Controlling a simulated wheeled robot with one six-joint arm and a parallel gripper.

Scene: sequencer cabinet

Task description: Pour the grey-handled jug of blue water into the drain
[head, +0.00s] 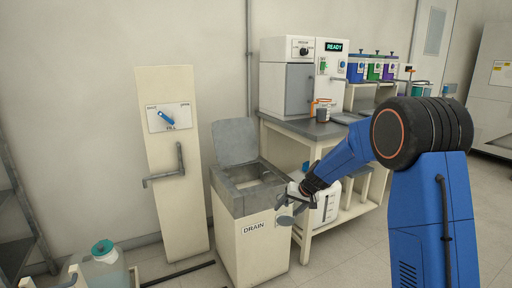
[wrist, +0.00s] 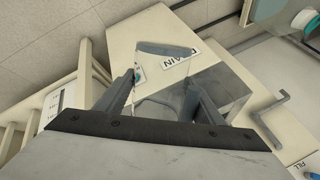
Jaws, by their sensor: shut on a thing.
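My gripper (head: 287,207) is in front of the right front corner of the drain cabinet (head: 236,240). The cabinet is cream with a grey top, a DRAIN label and a raised grey lid (head: 235,141). In the wrist view my gripper (wrist: 161,84) is shut on a clear vessel, seemingly the jug (wrist: 165,48), with a faint blue-grey edge at its far end. The DRAIN label (wrist: 181,64) shows just beyond it. The jug's handle is hidden or unclear, and I cannot tell how much water it holds. In the head view the jug is mostly hidden by my gripper.
A bench (head: 318,129) with a READY instrument (head: 287,85) stands behind my arm. A white marked container (head: 326,204) is beneath it. A FILL panel (head: 170,117) with a blue lever stands left of the drain. A teal-capped bottle (head: 103,268) is at lower left.

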